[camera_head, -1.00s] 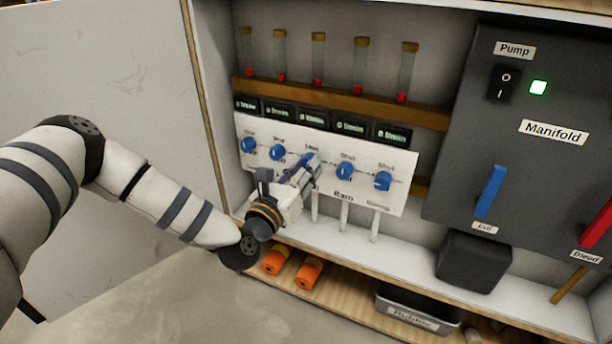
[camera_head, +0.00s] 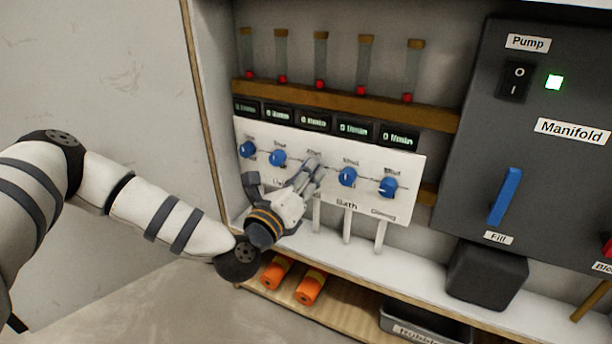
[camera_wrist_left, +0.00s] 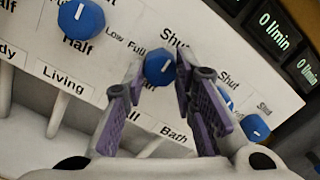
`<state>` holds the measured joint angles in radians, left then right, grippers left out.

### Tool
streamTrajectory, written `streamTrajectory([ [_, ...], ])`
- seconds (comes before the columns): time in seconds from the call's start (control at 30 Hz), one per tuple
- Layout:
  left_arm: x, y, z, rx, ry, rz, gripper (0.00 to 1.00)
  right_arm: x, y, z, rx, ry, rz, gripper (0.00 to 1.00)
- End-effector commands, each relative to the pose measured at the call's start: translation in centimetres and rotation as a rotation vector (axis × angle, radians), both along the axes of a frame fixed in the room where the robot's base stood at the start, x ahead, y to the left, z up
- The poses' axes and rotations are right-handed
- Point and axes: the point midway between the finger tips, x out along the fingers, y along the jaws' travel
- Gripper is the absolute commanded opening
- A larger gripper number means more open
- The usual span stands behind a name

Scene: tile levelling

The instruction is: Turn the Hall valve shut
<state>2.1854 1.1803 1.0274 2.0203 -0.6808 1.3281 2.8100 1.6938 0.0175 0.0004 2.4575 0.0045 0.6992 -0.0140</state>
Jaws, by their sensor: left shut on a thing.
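The Hall valve is the middle blue knob (camera_wrist_left: 159,68) in the left wrist view, on a white panel between the Living and Bath places. Its label is partly covered and reads only "ll". The knob's white mark points up and slightly right, toward the word "Shut". My left gripper (camera_wrist_left: 158,80) is shut on this knob, one purple-padded finger on each side. In the head view my left gripper (camera_head: 314,168) reaches the panel (camera_head: 410,207) and hides the Hall knob. My right gripper is in neither view.
Neighbouring blue knobs are close: Living (camera_head: 278,158) on the left, Bath (camera_head: 347,177) and Dining (camera_head: 388,187) on the right. Flow displays (camera_head: 354,130) and glass tubes (camera_head: 320,62) sit above. A dark manifold box (camera_head: 540,160) stands right; orange cylinders (camera_head: 311,287) lie below.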

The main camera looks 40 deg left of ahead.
Motion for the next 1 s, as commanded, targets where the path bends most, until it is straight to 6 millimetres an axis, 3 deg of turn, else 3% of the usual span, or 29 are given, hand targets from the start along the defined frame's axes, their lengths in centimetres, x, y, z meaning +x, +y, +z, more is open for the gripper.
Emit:
streamTrajectory([
  [0.27, 0.0, 0.0, 0.0, -0.001, 0.001, -0.001, 0.00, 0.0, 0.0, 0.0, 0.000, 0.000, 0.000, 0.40],
  [0.3, 0.0, 0.0, 0.0, -0.001, 0.001, -0.001, 0.32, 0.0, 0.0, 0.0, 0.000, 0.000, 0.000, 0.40],
  [0.37, 0.0, 0.0, 0.0, -0.001, 0.001, -0.001, 0.46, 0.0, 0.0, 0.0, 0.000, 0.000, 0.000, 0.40],
  [0.73, -0.8, -0.2, -0.1, 0.000, 0.002, -0.002, 0.46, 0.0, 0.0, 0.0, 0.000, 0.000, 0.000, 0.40],
  [1.0, -7.6, -1.8, -0.7, -0.002, 0.006, -0.001, 0.46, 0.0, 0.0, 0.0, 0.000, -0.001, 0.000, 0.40],
])
